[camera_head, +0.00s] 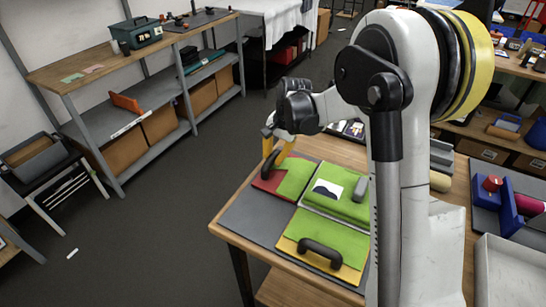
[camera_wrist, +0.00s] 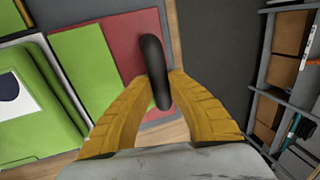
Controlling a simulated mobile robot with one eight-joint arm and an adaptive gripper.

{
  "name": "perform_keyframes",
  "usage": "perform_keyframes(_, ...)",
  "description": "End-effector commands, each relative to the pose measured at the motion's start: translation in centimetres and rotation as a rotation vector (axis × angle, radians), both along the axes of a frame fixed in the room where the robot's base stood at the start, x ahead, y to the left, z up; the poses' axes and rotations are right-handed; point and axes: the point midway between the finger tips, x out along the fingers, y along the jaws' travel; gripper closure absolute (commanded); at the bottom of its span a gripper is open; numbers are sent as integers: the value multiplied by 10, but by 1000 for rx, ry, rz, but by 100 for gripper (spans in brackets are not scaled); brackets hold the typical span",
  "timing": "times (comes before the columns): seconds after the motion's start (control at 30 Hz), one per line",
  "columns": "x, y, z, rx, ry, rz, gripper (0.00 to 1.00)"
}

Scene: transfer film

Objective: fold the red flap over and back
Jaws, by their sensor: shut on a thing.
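The red flap (camera_head: 266,183) lies at the far left corner of the grey mat (camera_head: 248,220), beside a green panel (camera_head: 295,180). It looks flat in the head view. In the wrist view the red flap (camera_wrist: 120,42) borders the green panel (camera_wrist: 86,65), and a black curved handle (camera_wrist: 153,58) stands at its outer edge. My gripper (camera_head: 275,155) reaches down to this handle from above. In the wrist view the yellow fingers of my gripper (camera_wrist: 160,92) are shut on the handle, one on each side.
A second green panel with a yellow edge (camera_head: 348,272) and black handle (camera_head: 322,250) lies nearer. A green panel with a white picture card (camera_head: 328,190) and grey handle (camera_head: 360,189) lies between. My arm hides the table's right part. Open floor (camera_head: 150,235) lies left.

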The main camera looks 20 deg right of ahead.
Motion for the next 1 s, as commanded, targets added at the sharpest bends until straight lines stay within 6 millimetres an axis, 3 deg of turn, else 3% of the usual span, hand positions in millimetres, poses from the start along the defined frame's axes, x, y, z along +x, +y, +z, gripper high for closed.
perform_keyframes(0.37, -8, -9, 19, 106, -105, -5, 100)
perform_keyframes(1.0, -51, -53, 66, 527, -531, -7, 100)
